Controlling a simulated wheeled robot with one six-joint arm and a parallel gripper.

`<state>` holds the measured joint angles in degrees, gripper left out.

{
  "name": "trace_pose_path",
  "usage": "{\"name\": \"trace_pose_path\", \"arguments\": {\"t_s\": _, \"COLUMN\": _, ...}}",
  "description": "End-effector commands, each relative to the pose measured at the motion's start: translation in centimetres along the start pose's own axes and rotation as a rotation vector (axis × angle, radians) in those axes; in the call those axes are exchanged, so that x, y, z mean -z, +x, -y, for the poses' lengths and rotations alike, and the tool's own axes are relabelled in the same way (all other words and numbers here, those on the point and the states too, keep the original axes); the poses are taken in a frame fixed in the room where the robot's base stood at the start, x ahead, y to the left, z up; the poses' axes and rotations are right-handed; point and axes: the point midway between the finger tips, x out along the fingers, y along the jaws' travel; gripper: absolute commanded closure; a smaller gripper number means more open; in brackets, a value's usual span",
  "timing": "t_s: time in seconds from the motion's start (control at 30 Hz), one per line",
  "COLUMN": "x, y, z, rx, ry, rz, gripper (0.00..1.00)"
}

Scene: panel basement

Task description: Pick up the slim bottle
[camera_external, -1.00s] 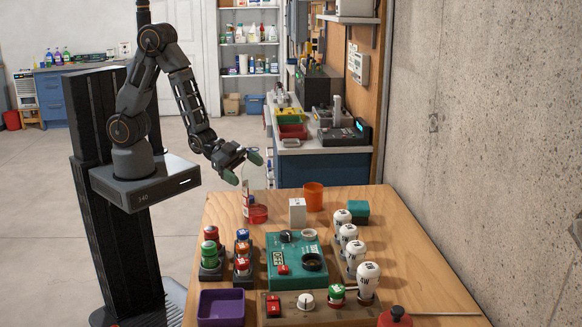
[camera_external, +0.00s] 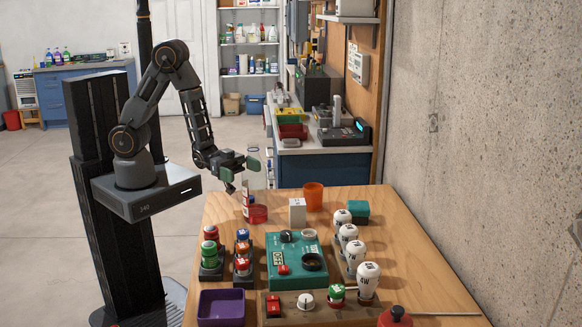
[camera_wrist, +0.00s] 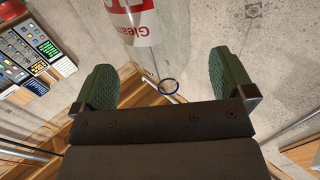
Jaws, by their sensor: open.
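The slim bottle (camera_external: 247,203) stands upright at the far left of the wooden table, clear with a red and white label. Its label (camera_wrist: 140,22) shows large at the top of the wrist view, reading "Gleam". A thin blue ring (camera_wrist: 169,86), perhaps at the bottle's mouth, lies between my fingers in that view. My gripper (camera_external: 241,175) is open and empty, at the height of the bottle's upper part. Its two green fingertips (camera_wrist: 164,75) are wide apart in the wrist view. Whether they touch the bottle cannot be told.
A red round dish (camera_external: 259,214) is close beside the bottle. A white box (camera_external: 297,211) and an orange cup (camera_external: 313,196) stand to the right. A green control box (camera_external: 297,262), capped jars and a purple tray (camera_external: 221,306) fill the nearer table.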

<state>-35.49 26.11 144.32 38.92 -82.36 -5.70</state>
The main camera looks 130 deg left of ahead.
Motion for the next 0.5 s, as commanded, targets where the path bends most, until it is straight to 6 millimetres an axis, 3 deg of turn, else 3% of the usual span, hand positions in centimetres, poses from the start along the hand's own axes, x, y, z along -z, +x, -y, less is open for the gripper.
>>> {"name": "trace_pose_path", "arguments": {"t_s": 0.03, "x": -0.61, "y": 0.15, "z": -0.04, "rx": 0.000, "ry": 0.003, "rz": -0.004, "gripper": 0.00}}
{"name": "trace_pose_path", "arguments": {"t_s": 0.5, "x": -0.03, "y": 0.52, "z": -0.18, "rx": 0.007, "ry": -0.003, "rz": -0.002, "gripper": 0.00}}
